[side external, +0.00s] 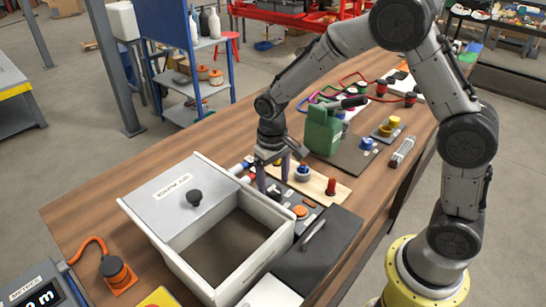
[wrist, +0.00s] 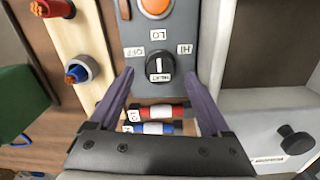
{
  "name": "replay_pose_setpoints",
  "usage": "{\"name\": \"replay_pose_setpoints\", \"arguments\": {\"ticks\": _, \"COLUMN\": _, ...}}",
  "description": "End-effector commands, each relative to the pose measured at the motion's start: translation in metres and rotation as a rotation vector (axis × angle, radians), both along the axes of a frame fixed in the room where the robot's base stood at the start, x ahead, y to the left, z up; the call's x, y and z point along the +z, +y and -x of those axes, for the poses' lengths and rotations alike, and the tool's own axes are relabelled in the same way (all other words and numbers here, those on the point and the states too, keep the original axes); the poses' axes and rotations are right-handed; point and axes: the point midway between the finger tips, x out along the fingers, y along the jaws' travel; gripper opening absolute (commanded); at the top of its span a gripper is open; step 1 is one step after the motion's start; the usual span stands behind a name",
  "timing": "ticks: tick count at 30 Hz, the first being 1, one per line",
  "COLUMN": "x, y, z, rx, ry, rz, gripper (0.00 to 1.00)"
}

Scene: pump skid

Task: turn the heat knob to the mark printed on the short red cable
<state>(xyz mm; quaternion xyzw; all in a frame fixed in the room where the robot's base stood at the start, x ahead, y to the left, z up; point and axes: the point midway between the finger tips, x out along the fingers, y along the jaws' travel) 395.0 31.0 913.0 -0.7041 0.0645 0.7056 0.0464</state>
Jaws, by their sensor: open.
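The heat knob (wrist: 159,68) is a black dial on a grey panel (wrist: 160,98), with OFF at its left, LO above and HI at its right in the wrist view. Its white line points up towards LO. My gripper (wrist: 158,77) is open, its two purple fingers on either side of the knob with gaps showing; nothing is held. In the side view my gripper (side external: 274,174) points down over the panel and hides the knob.
A blue cable (wrist: 165,128) lies beside the red one. An orange button (wrist: 155,7) is on the panel. A white box (side external: 173,238) with a partly covering lid stands close by. A wooden board (side external: 338,191) with connectors and a green block (side external: 321,135) are on the other side.

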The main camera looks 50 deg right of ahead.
Motion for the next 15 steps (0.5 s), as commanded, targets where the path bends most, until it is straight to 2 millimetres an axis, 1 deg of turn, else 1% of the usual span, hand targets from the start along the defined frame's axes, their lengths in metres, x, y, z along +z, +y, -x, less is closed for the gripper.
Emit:
{"name": "replay_pose_setpoints", "arguments": {"ticks": 1, "x": 0.011, "y": 0.001, "z": -0.001, "rx": 0.000, "ry": -0.007, "rz": -0.001, "gripper": 0.81}}
{"name": "replay_pose_setpoints", "arguments": {"ticks": 9, "x": 0.070, "y": 0.002, "z": -0.001, "rx": 0.001, "ry": -0.007, "rz": -0.001, "gripper": 0.81}}
{"name": "replay_pose_setpoints", "arguments": {"ticks": 15, "x": 0.103, "y": 0.003, "z": -0.002, "rx": 0.001, "ry": -0.006, "rz": -0.001, "gripper": 0.81}}
